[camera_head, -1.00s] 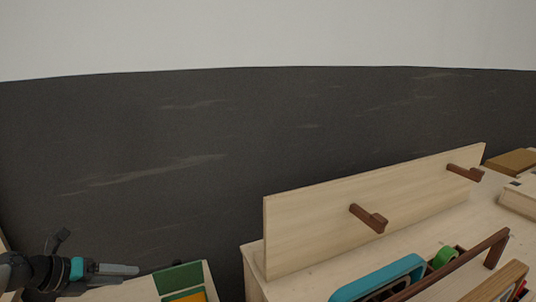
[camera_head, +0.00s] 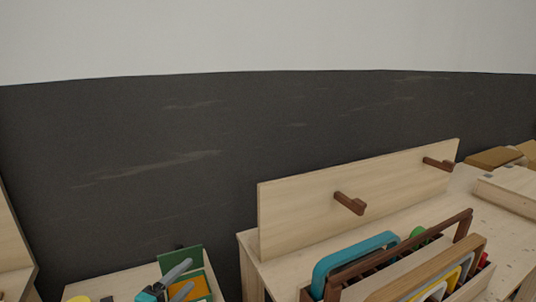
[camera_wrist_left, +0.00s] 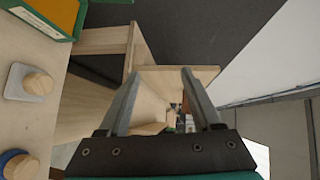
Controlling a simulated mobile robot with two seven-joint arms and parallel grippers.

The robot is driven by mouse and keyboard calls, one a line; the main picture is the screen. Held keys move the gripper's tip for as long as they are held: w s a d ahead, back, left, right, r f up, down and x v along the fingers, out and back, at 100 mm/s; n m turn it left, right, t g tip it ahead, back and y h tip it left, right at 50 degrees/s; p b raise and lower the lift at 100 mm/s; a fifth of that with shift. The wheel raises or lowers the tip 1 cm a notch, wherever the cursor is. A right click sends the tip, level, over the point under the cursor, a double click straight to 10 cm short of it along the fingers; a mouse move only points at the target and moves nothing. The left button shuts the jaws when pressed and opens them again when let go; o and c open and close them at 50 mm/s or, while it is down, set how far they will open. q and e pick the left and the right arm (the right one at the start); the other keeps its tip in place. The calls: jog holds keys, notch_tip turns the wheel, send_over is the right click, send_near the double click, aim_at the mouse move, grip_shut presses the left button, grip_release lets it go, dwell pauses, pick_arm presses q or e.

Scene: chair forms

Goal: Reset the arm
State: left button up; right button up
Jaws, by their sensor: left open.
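My left gripper (camera_head: 187,274) is at the lower left of the head view, in front of a green and yellow-orange box (camera_head: 180,254). Its two grey fingers are apart and hold nothing. In the left wrist view the open fingers (camera_wrist_left: 160,76) point toward pale wooden furniture (camera_wrist_left: 105,40), with empty space between them. I cannot tell the exact gap from the gripper to the box. My right gripper is not in view.
A pale wooden board with brown pegs (camera_head: 300,215) stands on the right table (camera_head: 500,228). A brown rack (camera_head: 343,273) holds a teal-framed piece (camera_head: 350,255) and other panels. Round wooden knobs (camera_wrist_left: 37,84) sit at left in the wrist view. A dark wall panel (camera_head: 130,170) is behind.

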pick_arm(q)
jog(key=s+d+f+n+g+y, duration=0.1)
jog(key=s+f+n+g+y, duration=0.2)
jog(key=s+n, duration=0.55)
jog(key=s+d+f+n+g+y, duration=0.1)
jog(key=s+f+n+g, duration=0.3)
jog(key=s, duration=0.8)
jog(key=s+d+f+n+g+y, duration=0.1)
jog(key=s+f+n+g, duration=0.1)
jog(key=s+n+g, duration=0.6)
jog(key=s+f+m+t+b, duration=0.1)
jog(key=s+f, duration=0.1)
jog(key=f, duration=1.1)
jog(key=s+f+t+b, duration=0.1)
jog(key=s+f, duration=0.2)
jog(key=f, duration=1)
jog(key=s+a+f+g+b, duration=0.1)
jog(key=s+a+f+b, duration=0.1)
jog(key=s+f, duration=1.2)
jog(key=shift+s+a+f+y, duration=0.3)
jog(key=shift+s+a+f, duration=0.1)
jog(key=shift+a, duration=0.15)
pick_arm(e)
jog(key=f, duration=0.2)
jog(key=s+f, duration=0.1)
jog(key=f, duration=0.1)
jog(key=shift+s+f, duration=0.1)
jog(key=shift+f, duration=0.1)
